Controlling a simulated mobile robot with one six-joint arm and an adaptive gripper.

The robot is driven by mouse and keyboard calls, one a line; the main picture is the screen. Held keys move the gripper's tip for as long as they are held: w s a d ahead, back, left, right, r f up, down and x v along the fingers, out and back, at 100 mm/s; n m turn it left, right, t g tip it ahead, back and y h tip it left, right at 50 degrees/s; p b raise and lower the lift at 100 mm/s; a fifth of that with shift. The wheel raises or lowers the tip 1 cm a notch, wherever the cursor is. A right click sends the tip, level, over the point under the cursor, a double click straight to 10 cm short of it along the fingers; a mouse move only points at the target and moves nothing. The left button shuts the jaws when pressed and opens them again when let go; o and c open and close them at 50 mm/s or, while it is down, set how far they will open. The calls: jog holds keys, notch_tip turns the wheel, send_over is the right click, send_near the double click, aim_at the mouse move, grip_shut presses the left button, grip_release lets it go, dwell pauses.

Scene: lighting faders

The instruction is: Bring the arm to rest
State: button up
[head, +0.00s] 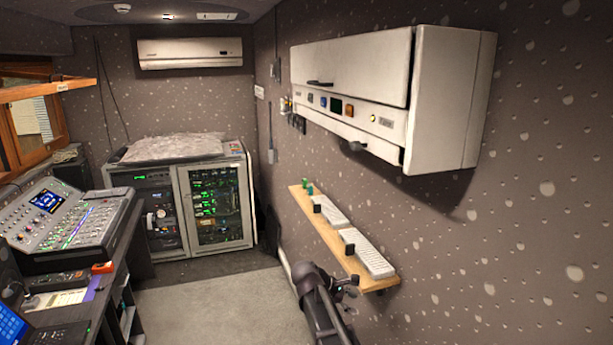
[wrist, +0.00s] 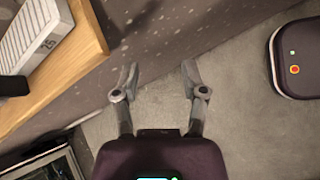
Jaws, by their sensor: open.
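My gripper (wrist: 159,77) is open in the wrist view, its two grey fingers spread apart with nothing between them. Bare grey floor and the speckled wall lie behind the fingers. In the head view part of my dark arm shows at the bottom centre, close to the front edge of the wooden shelf (head: 327,241). In the wrist view the shelf (wrist: 62,62) is at upper left, apart from the fingers.
Two white slotted fader panels (head: 329,212) (head: 372,261) are on the shelf. A white wall cabinet (head: 358,68) hangs above it. A mixing console (head: 65,220) stands at left and an equipment rack (head: 215,205) at the back. The floor (head: 210,305) between is clear.

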jog(key=s+d+f+m+g+y+b, duration=0.1)
jog(key=s+d+f+m+y, duration=0.1)
jog(key=s+f+m+y, duration=0.2)
jog(key=s+d+f+m+g+y+b, duration=0.1)
jog(key=s+f+m+y, duration=0.4)
jog(key=s+m, duration=0.6)
jog(key=shift+s+d+b, duration=0.4)
jog(key=shift+s+d, duration=0.05)
jog(key=shift+s, duration=1.3)
